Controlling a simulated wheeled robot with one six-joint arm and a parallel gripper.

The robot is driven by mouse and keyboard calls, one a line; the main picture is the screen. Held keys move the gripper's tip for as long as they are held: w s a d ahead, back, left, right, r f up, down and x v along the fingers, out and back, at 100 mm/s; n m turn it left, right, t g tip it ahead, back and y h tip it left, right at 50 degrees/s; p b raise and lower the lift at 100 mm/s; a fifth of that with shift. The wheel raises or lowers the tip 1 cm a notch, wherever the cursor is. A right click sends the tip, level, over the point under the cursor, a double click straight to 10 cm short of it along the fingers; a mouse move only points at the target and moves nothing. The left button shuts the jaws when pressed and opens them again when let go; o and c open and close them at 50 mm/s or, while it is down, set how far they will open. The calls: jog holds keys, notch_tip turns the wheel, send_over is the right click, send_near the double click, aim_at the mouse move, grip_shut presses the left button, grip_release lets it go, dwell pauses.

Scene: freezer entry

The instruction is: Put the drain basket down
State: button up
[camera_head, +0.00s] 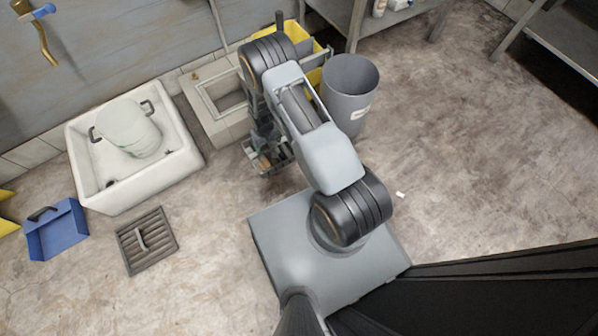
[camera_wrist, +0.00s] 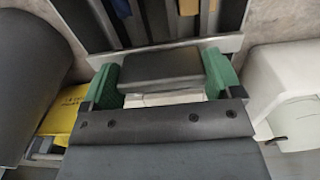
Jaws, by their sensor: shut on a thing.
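The drain basket (camera_head: 268,163) is a small grey tray-like basket with bits of debris in it, hanging under my arm in the head view. It lies between the floor drain's raised frame and my base. In the wrist view the basket (camera_wrist: 125,28) shows at the top, with blue and yellow bits in it. My gripper (camera_wrist: 163,78) has green finger pads on both sides of a dark grey block, which looks like the basket's handle, and is shut on it. My arm hides much of the gripper in the head view. The open square drain (camera_head: 222,93) is just behind it.
A grate with a handle (camera_head: 135,252) lies on the floor left of my base. A white sink (camera_head: 182,163) holding a pale bucket (camera_head: 125,122) is at left, near a blue dustpan (camera_head: 57,238). A grey bin (camera_head: 348,78) stands right of my arm.

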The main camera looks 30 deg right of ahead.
notch_tip(320, 180, down, 6)
jog(key=shift+r+b, duration=0.1)
jog(key=shift+b, duration=1.15)
jog(key=s+d+f+b, duration=0.2)
jog(key=d+f+b, duration=0.5)
jog(key=d+f, duration=0.5)
jog(key=shift+d+f+b, duration=0.35)
jog(key=shift+d+b, duration=0.05)
jog(key=shift+d, duration=0.3)
jog(key=shift+s+f, duration=0.1)
jog(key=o, duration=0.8)
